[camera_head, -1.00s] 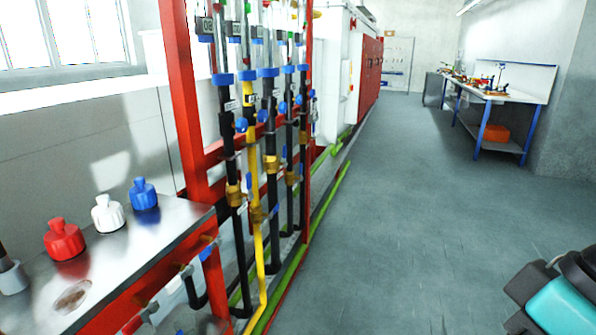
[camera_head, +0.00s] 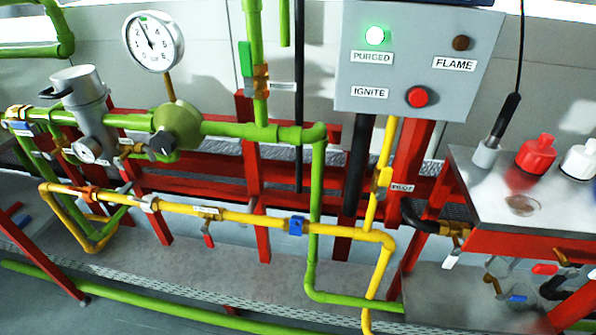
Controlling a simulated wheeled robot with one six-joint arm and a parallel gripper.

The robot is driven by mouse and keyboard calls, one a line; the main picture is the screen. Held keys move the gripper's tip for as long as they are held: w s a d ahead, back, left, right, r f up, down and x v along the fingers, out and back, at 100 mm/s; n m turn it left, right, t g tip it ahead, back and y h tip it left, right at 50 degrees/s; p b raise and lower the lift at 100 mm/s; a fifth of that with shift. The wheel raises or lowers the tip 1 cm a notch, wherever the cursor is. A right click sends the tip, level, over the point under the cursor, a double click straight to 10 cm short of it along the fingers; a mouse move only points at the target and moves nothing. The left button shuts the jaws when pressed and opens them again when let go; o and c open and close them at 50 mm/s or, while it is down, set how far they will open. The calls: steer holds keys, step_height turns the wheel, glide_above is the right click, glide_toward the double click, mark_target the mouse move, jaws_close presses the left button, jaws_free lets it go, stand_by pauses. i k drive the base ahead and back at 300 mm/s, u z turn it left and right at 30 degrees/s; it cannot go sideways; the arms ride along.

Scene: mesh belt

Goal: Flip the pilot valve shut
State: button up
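A small label reading PILOT (camera_head: 402,188) sits on the red post below the control box. Just left of it, a small valve (camera_head: 383,180) sits on the thin upright yellow pipe (camera_head: 371,215). Its body looks brass and yellow. Its handle seems to lie along the pipe, but it is too small to be sure. My gripper is not in view.
A grey control box (camera_head: 420,60) has a lit green PURGED lamp, a dark FLAME lamp and a red IGNITE button. Green pipes (camera_head: 318,215) and a yellow pipe (camera_head: 255,218) run across the red frame. A steel bench (camera_head: 500,200) with red and white bottles stands at right.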

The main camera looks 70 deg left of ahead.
mark_target(385, 181)
steer(key=u, duration=1.65)
